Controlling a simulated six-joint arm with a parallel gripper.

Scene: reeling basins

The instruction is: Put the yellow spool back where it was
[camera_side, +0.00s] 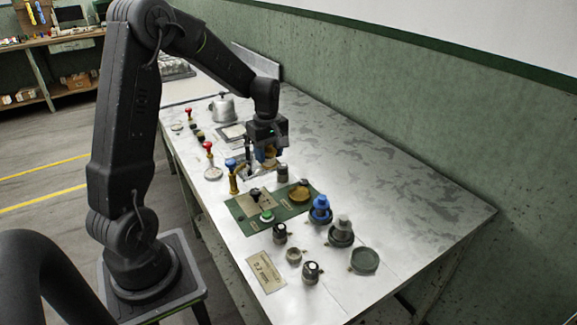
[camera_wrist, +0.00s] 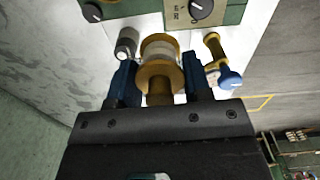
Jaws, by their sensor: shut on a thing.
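The yellow spool (camera_wrist: 160,72) sits between the two blue fingers of my gripper (camera_wrist: 159,80) in the wrist view. Its flanges show, with a paler band between them. In the side view my gripper (camera_side: 268,155) points down over the middle of the table, and only a small part of the yellow spool (camera_side: 271,152) shows between the fingers. I cannot tell how far it is above the table. A round yellow-brown base (camera_side: 299,193) with nothing on it lies on the green panel (camera_side: 245,216), nearer the camera than my gripper.
A brass post with a blue knob (camera_side: 232,177) stands left of my gripper. The table's right side is clear.

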